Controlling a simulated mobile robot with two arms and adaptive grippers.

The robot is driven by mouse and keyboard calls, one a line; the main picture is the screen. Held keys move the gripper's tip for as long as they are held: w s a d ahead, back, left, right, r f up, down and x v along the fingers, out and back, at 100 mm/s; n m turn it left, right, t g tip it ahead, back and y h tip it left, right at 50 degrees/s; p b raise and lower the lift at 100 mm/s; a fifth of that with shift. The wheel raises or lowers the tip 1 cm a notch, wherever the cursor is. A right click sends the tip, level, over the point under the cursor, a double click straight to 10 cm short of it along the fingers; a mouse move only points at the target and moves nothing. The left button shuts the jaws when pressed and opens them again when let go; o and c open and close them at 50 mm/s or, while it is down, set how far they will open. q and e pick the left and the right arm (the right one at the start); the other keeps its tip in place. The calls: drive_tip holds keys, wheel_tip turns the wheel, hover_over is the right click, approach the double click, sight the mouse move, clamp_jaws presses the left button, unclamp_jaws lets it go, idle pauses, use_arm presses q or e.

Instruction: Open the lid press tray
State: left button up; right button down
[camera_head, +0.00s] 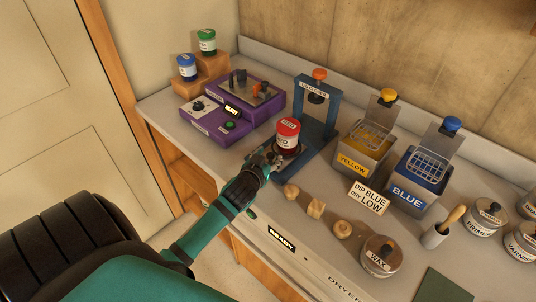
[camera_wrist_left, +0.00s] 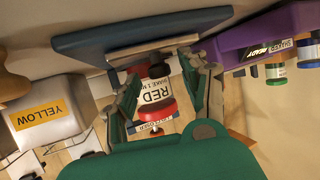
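The lid press is a blue frame (camera_head: 331,112) with an orange knob on top, standing near the middle of the counter. Its blue base (camera_wrist_left: 135,38) also shows in the left wrist view, with a grey plate (camera_wrist_left: 150,50) on it. My left gripper (camera_head: 266,158) is at the front left of this jar. In the left wrist view its fingers are spread, with the jar (camera_wrist_left: 154,93) showing between them; contact is unclear.
A purple machine (camera_head: 230,110) stands left of the press. Yellow (camera_head: 364,146) and blue (camera_head: 415,183) dip tanks stand to the right. Several wooden pieces (camera_head: 316,208), a WAX tin (camera_head: 380,257) and a sign (camera_head: 369,197) stand along the front. Green and blue jars stand at the back left.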

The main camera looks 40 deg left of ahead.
use_arm(q)
drive_tip(key=shift+s, duration=0.1)
drive_tip(key=v, duration=1.2)
use_arm(e)
drive_tip(key=shift+s+d, duration=0.2)
drive_tip(key=shift+s, duration=0.55)
